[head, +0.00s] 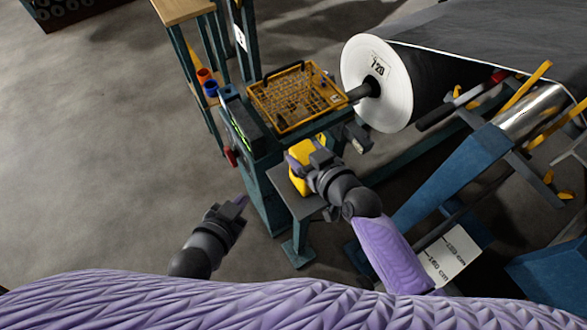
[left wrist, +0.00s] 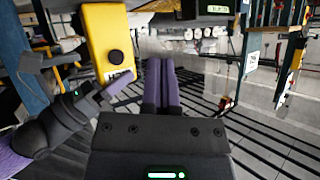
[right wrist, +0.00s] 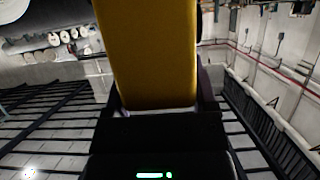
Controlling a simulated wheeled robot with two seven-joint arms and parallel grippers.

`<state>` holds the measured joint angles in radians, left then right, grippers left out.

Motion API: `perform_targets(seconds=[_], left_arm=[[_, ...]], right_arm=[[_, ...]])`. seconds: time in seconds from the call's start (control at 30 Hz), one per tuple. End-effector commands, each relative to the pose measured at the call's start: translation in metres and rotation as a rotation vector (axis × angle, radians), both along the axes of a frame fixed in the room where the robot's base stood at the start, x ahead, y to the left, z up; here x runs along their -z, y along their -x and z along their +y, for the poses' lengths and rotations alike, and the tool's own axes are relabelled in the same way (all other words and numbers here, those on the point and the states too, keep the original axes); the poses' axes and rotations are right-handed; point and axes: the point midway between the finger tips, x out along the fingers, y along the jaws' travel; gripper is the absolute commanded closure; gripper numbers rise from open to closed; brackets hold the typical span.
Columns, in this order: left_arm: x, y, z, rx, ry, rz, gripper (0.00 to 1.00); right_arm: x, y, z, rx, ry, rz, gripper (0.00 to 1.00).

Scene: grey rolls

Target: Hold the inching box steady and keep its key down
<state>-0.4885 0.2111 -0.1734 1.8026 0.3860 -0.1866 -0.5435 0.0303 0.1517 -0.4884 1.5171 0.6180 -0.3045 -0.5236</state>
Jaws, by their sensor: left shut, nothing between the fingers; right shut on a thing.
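The inching box is the yellow box (head: 300,181) above a small grey shelf at the machine's side. My right gripper (head: 302,157) is shut on it. The box fills the upper middle of the right wrist view (right wrist: 148,50).
A yellow wire basket (head: 296,97) sits on the machine beyond the box. A large roll (head: 376,84) with a white end stands at the right. Red and blue cups (head: 207,81) sit at the machine's left. The floor at the left (head: 90,170) is clear.

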Motion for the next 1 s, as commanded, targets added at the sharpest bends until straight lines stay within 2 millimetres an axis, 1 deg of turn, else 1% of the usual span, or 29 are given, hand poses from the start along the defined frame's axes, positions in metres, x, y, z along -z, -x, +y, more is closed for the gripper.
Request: perform_targets(seconds=[0.17, 0.27, 0.7, 0.83, 1.0], left_arm=[[0.0, -0.001, -0.001, 0.0, 0.0, 0.0, 1.0], [0.0, -0.005, -0.005, -0.002, 0.002, -0.001, 1.0], [-0.001, -0.042, -0.056, -0.001, 0.002, -0.001, 1.0], [-0.001, -0.049, -0.066, -0.001, 0.002, 0.0, 1.0], [0.0, -0.052, -0.071, 0.001, 0.0, 0.0, 1.0]], right_arm=[[0.0, 0.0, 0.0, 0.0, 0.0, 0.0, 1.0], [0.0, 0.0, 0.0, 0.0, 0.0, 0.0, 1.0], [0.0, 0.0, 0.0, 0.0, 0.0, 0.0, 1.0], [0.0, 0.0, 0.0, 0.0, 0.0, 0.0, 1.0], [0.0, 0.0, 0.0, 0.0, 0.0, 0.0, 1.0]])
